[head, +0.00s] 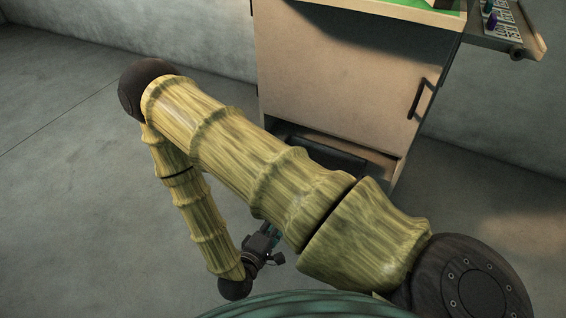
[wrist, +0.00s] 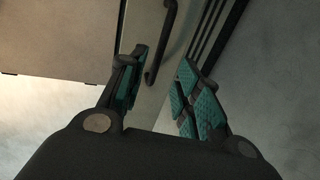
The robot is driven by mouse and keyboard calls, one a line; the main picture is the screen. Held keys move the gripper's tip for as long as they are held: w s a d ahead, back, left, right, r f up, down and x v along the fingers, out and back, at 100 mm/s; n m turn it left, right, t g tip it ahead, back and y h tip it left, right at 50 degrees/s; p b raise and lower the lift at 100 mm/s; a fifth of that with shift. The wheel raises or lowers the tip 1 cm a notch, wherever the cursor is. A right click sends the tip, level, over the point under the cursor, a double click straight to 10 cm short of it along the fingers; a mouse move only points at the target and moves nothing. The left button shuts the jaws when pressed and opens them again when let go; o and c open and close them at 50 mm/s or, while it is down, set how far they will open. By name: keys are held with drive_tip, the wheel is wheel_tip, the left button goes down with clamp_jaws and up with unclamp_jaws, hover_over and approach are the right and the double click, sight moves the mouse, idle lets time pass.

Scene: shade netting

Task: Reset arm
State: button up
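My gripper (head: 268,238) shows small in the head view, low and in front of my body, partly hidden behind my bamboo-textured upper arm link. In the wrist view my gripper (wrist: 162,92) has its two teal-padded fingers spread apart, with nothing between them. A cabinet (head: 350,80) with a tan door stands ahead in the head view. Its dark bar handle (head: 420,98) is on the door's right side. In the wrist view a dark handle (wrist: 163,45) shows beyond the fingers, apart from them.
A side shelf (head: 500,35) with small coloured items juts out at the cabinet's upper right. A green surface (head: 400,10) tops the cabinet. A dark recess (head: 320,148) lies under the door. Grey concrete floor (head: 70,190) is clear at the left, with a wall (head: 190,35) behind.

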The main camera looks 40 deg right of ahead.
drive_tip(key=shift+v, duration=0.8)
drive_tip(key=shift+f, duration=0.1)
wheel_tip(320, 180, down, 10)
drive_tip(key=s+m+g+y, duration=0.2)
drive_tip(key=s+m+y, duration=0.1)
drive_tip(key=y, duration=0.6)
drive_tip(key=s+a+f+m+g+y, duration=0.1)
drive_tip(key=s+a+m+g+y, duration=0.3)
drive_tip(key=s, duration=0.8)
wheel_tip(320, 180, up, 25)
drive_tip(key=a+n+y+p, duration=0.1)
drive_tip(key=p, duration=2.4)
drive_tip(key=shift+g, duration=0.3)
drive_tip(key=shift+s+f, duration=0.1)
drive_tip(key=shift+s, duration=0.05)
